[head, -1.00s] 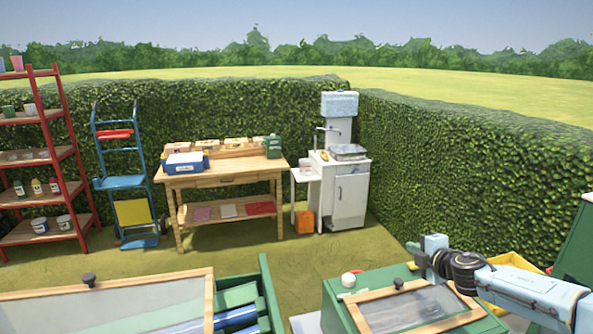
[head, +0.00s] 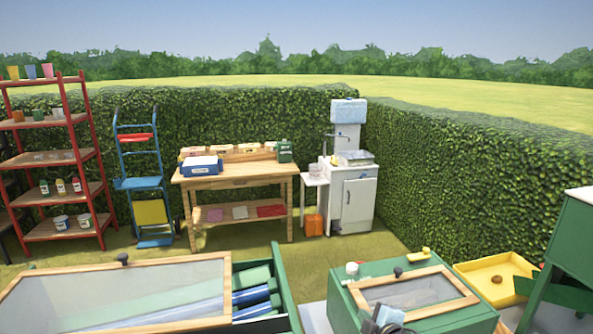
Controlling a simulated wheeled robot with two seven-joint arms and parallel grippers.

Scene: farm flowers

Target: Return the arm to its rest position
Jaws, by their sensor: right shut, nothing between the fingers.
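Only a small part of my right arm shows in the head view. Its gripper (head: 384,322) is at the bottom edge, in front of the wooden-framed glass lid (head: 418,312) of the green box (head: 345,296). The gripper is shut and empty, and most of it is cut off by the picture's edge. My left arm and gripper are not in view.
A long glass-lidded frame (head: 215,300) and an open green drawer (head: 282,290) lie at the bottom left. A yellow tray (head: 470,275) and a green cabinet (head: 575,240) stand at right. Grass lies clear before the wooden workbench (head: 235,183).

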